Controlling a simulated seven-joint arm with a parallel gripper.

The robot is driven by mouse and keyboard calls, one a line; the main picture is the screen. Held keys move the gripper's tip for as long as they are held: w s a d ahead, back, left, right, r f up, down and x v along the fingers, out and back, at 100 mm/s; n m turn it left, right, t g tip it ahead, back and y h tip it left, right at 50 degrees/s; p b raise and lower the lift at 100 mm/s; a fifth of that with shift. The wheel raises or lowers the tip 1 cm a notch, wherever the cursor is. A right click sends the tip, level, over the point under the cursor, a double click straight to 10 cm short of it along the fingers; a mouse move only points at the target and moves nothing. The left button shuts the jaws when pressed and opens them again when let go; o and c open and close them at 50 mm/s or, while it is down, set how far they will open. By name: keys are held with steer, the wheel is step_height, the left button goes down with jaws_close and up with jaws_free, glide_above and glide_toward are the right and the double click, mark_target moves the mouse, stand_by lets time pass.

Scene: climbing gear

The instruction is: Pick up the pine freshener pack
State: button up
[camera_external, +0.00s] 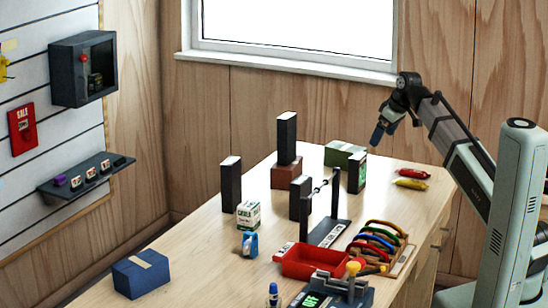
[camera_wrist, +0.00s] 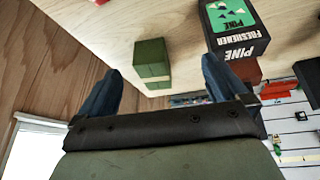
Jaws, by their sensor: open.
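The pine freshener pack (camera_wrist: 236,28) is a black box with a green label and white "PINE FRESHENER" lettering, at the upper right of the wrist view. In the external view the pack (camera_external: 357,172) stands upright on the bench beside a green box (camera_external: 339,151). My gripper (camera_external: 379,135) is above the back of the bench, higher than the pack and apart from it. In the wrist view my gripper (camera_wrist: 160,66) has its blue fingers spread with nothing held. The green box (camera_wrist: 152,64) shows between the fingers, further off; the pack is beyond the right finger.
A brown block (camera_external: 286,172) bearing a tall black box (camera_external: 286,138) stands left of the green box. A black bar stand (camera_external: 326,231) is in front of the pack. Red (camera_external: 412,173) and yellow (camera_external: 410,184) items lie to its right. A red tray (camera_external: 306,262) is nearer.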

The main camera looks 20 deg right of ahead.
steer(key=n+g+y, duration=0.1)
steer(key=n, duration=0.1)
glide_toward(355, 169)
steer(key=w+d+r, duration=0.2)
steer(key=d, duration=0.1)
steer(key=shift+x, duration=7)
steer(key=shift+a, duration=0.1)
steer(key=shift+c, duration=0.5)
steer(key=c, duration=0.9)
